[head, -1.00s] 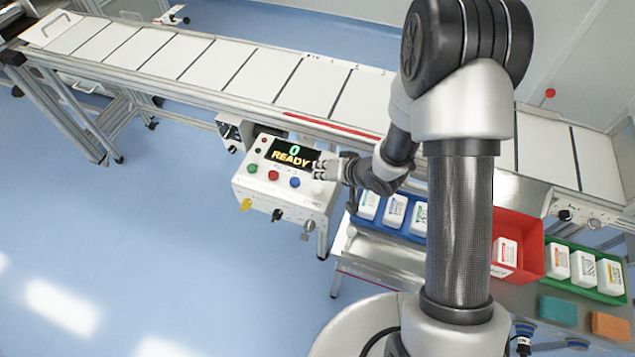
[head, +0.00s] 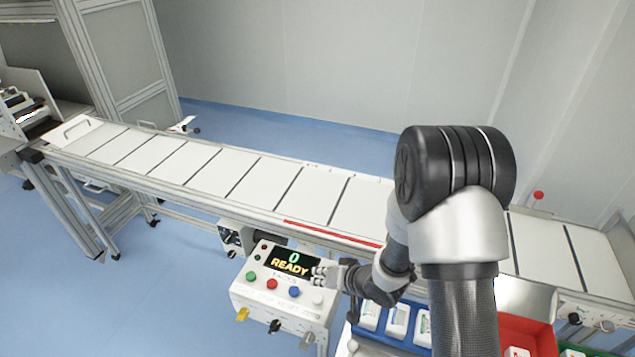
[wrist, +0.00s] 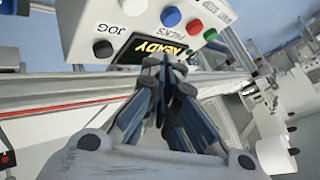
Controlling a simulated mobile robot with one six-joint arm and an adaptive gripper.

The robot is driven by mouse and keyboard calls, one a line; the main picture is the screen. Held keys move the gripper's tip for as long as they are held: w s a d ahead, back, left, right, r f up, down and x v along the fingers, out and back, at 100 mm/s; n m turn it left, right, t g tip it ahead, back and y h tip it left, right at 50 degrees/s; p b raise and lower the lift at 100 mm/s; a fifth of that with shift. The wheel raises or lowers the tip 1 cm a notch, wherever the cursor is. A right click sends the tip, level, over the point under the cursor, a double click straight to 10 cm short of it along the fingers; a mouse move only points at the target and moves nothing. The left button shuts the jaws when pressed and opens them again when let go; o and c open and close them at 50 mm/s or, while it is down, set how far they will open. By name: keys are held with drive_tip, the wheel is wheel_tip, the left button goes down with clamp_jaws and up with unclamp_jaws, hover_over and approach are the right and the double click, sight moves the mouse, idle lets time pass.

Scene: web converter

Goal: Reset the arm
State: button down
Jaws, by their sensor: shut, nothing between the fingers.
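My gripper (head: 322,275) is shut and empty in the head view. It is at the right side of the control box (head: 280,304), close to its face; I cannot tell whether it touches. The box's display (head: 291,263) reads "0 READY". Green, red, blue and white buttons sit on the face below and beside the display. In the wrist view my gripper (wrist: 168,65) points up at the display (wrist: 160,48), with its fingers together in front of it. The JOG button (wrist: 103,49), black, is left of the display there.
The long conveyor (head: 210,170) with white panels runs behind the box. A blue bin (head: 388,338) with white bottles and a red bin (head: 527,333) are at the lower right, partly behind my arm. A green bin (head: 575,352) shows at the edge. Blue floor is open at the lower left.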

drive_tip(key=s+d+r+t+h, duration=0.1)
drive_tip(key=d+r+h, duration=0.2)
drive_tip(key=d+r, duration=0.55)
drive_tip(key=s+d+r+h, duration=0.1)
drive_tip(key=d+r+h, duration=0.35)
drive_tip(key=r, duration=0.65)
drive_tip(key=s+r+g, duration=0.1)
drive_tip(key=s+r, duration=0.3)
drive_tip(key=s, duration=0.8)
drive_tip(key=s+r+g, duration=0.1)
drive_tip(key=s+r, duration=0.4)
drive_tip(key=s, duration=0.7)
drive_tip(key=shift+d+r+g+y, duration=0.15)
drive_tip(key=shift+d+g+y, duration=0.15)
drive_tip(key=shift+y, duration=0.15)
drive_tip(key=shift+s, duration=0.1)
